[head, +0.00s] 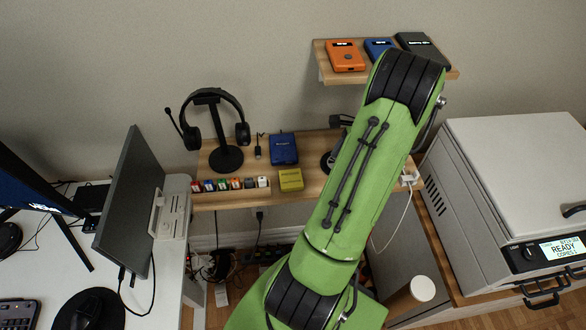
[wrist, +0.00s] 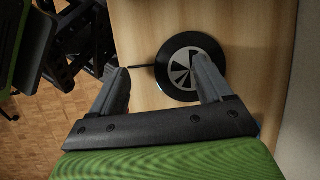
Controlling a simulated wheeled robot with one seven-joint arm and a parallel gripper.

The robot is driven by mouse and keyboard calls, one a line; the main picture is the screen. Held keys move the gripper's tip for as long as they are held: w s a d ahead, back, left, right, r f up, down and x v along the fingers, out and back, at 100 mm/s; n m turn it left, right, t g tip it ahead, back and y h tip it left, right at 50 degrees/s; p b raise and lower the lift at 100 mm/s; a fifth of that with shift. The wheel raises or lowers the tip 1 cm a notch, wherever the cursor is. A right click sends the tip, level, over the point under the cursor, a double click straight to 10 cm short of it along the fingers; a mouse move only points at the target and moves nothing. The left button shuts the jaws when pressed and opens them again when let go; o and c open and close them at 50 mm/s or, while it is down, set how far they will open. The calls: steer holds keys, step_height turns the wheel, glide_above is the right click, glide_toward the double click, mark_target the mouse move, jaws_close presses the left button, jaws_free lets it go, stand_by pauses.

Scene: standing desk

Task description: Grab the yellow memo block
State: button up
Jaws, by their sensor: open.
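The yellow memo block (head: 290,180) lies on the wooden desk shelf (head: 225,199), near its front edge, in front of a blue box. It is not visible in the wrist view. My gripper shows in the wrist view (wrist: 160,82), with its two fingers spread apart and nothing between them. It is above a wooden surface (wrist: 150,115) with a round black disc with a silver fan pattern (wrist: 187,66) beyond the fingertips. In the head view my green arm hides the gripper and part of the shelf to the right of the memo block.
A blue box (head: 283,149) stands behind the block. A row of small coloured blocks (head: 230,184) and a headset on a stand (head: 225,155) are to its left. An upper shelf holds orange (head: 345,55), blue and black boxes. A monitor (head: 130,205) stands left; a large grey machine (head: 510,170) stands right.

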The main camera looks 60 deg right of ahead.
mark_target(292, 178)
steer(key=w+a+b, duration=0.1)
steer(key=w+a, duration=0.7)
steer(key=shift+b, duration=0.3)
steer(key=x, duration=0.1)
steer(key=b+x, duration=0.1)
steer(key=x, duration=0.1)
steer(key=shift+w+a+r, duration=0.15)
steer(key=shift+w+a, duration=0.05)
steer(key=shift+w, duration=0.05)
steer(key=shift+f, duration=0.2)
steer(key=shift+r, duration=0.1)
steer(key=c, duration=0.8)
steer(key=shift+r, duration=0.1)
